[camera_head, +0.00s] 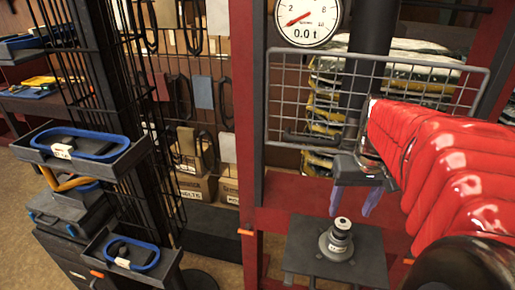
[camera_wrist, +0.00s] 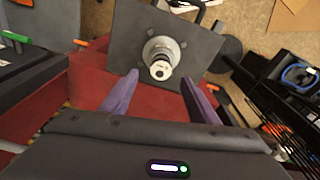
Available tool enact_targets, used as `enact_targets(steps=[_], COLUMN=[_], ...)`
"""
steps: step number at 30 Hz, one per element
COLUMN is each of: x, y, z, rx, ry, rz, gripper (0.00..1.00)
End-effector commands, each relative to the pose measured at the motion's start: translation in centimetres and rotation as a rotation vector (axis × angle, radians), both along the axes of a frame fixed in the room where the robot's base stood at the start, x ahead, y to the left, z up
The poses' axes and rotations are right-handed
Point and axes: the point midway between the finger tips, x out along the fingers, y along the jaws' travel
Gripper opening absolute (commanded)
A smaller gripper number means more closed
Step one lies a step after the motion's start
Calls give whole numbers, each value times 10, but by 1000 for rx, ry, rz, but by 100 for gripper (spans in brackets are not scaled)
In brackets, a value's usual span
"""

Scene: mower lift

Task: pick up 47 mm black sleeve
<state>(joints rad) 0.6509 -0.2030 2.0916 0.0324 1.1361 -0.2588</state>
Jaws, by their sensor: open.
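My gripper (camera_head: 350,213) hangs above the dark square plate (camera_head: 300,262), its two purple fingers apart with nothing between them. A stepped metal part (camera_head: 340,238) stands upright on the plate, with a wide grey flange, a dark band and a pale top. In the wrist view my gripper (camera_wrist: 158,80) is open, and the metal part (camera_wrist: 162,55) shows just beyond the fingertips, roughly centred between them. I cannot tell a 47 mm black sleeve for sure; the dark band on this part is too small to name.
A red press frame (camera_head: 247,110) with a wire guard (camera_head: 290,105) and a round dial (camera_head: 306,20) reading 0.0 t stands around the plate. At left, dark trays (camera_head: 35,152) hold blue rings (camera_head: 105,143). Cardboard boxes (camera_head: 195,190) sit behind.

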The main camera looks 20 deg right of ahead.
Motion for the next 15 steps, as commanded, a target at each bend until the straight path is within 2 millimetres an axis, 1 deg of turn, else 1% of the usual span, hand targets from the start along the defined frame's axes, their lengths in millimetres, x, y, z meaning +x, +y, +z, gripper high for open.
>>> enact_targets(steps=[1,3,6,9,15], x=[0,2,3,3,3], y=[0,-1,-1,-1,-2], z=[-9,-19,-28,-32,-32], rx=[2,2,0,0,0], ry=[2,2,1,0,0], rz=[0,0,0,0,-1], gripper=[55,55,55,55,55])
